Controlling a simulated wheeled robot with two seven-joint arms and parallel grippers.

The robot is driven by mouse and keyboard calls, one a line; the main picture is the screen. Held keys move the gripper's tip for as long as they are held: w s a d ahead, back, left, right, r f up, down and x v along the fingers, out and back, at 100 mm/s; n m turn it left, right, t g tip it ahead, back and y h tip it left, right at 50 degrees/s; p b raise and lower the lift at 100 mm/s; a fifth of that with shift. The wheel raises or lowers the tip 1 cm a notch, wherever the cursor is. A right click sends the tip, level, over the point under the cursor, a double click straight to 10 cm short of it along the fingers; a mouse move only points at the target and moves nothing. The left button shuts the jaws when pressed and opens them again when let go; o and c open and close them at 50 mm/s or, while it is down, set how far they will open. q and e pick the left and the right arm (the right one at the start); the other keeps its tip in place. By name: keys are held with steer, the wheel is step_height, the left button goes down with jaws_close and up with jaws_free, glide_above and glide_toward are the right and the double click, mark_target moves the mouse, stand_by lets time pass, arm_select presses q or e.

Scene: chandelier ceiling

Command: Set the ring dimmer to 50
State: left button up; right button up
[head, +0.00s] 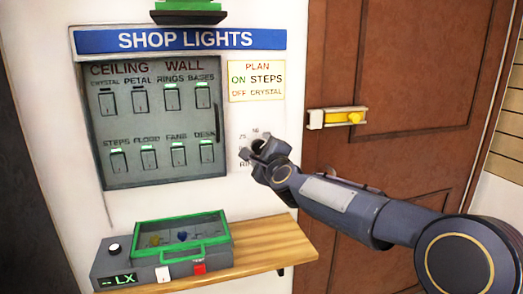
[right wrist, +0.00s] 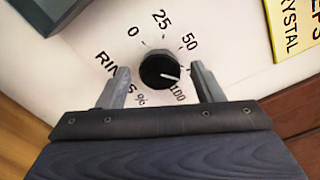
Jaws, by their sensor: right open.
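The ring dimmer is a round black knob (right wrist: 160,70) on the white wall, marked RINGS %. In the right wrist view its scale shows 0, 25, 50 and 100. The white pointer line points right and slightly down, past 50 and short of 100. The 75 mark is hidden there behind a finger. My right gripper (right wrist: 160,85) is open, one finger on each side of the knob; I cannot tell whether they touch it. In the head view my right gripper (head: 261,149) covers the knob, leaving only bits of its scale visible. My left gripper is out of view.
A grey switch panel (head: 150,172) is left of the dimmer, with a plan note (head: 257,81) above it. A brown door with a yellow latch (head: 337,117) is to the right. Below, a wooden shelf (head: 270,240) carries a green-framed box (head: 183,232) and an LX display (head: 119,279).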

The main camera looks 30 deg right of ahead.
steer(key=c, duration=1)
steer(key=shift+o, duration=0.2)
steer(key=n, duration=0.4)
steer(key=shift+n+p, duration=0.4)
steer(key=n+p, duration=0.1)
steer(key=n, duration=0.3)
steer(key=shift+n, duration=0.4)
steer(key=shift+f, duration=0.1)
steer(key=o, duration=1)
steer(key=shift+c, duration=0.2)
